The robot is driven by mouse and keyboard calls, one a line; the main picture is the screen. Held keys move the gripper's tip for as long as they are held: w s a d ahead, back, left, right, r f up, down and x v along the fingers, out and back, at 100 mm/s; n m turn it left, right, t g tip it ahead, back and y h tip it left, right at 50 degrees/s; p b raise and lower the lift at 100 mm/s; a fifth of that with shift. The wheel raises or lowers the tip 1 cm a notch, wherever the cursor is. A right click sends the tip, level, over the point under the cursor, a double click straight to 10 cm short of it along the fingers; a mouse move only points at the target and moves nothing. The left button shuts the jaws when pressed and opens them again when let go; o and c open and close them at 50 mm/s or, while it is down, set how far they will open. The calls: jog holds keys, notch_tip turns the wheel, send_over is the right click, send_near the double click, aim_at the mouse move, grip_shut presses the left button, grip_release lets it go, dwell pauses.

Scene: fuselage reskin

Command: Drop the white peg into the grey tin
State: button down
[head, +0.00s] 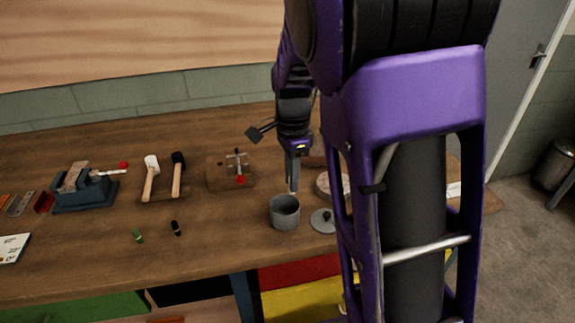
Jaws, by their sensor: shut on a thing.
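My gripper (291,186) points down just above and behind the grey tin (285,214). It is shut on the white peg (294,184), of which only a small pale part shows between the fingers. The grey tin stands upright and open on the wooden table. Its round lid (322,221) with a dark knob lies on the table to its right. I cannot tell from this view whether the peg is right over the opening.
A wooden block with a red-tipped clamp (229,172), two mallets (164,176) and a blue vise (84,189) stand to the left. A green peg (138,236) and a black peg (176,228) lie in front. My arm hides the table's right part.

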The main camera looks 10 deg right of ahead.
jog(key=shift+s+f+b, duration=0.1)
jog(key=shift+f+b, duration=2.7)
jog(key=shift+f, duration=0.25)
jog(key=c, duration=0.8)
grip_release()
jog(key=shift+o, duration=0.2)
notch_tip(320, 180, up, 18)
jog(key=p, duration=0.3)
jog(key=shift+f+p, duration=0.2)
jog(key=shift+p, duration=0.2)
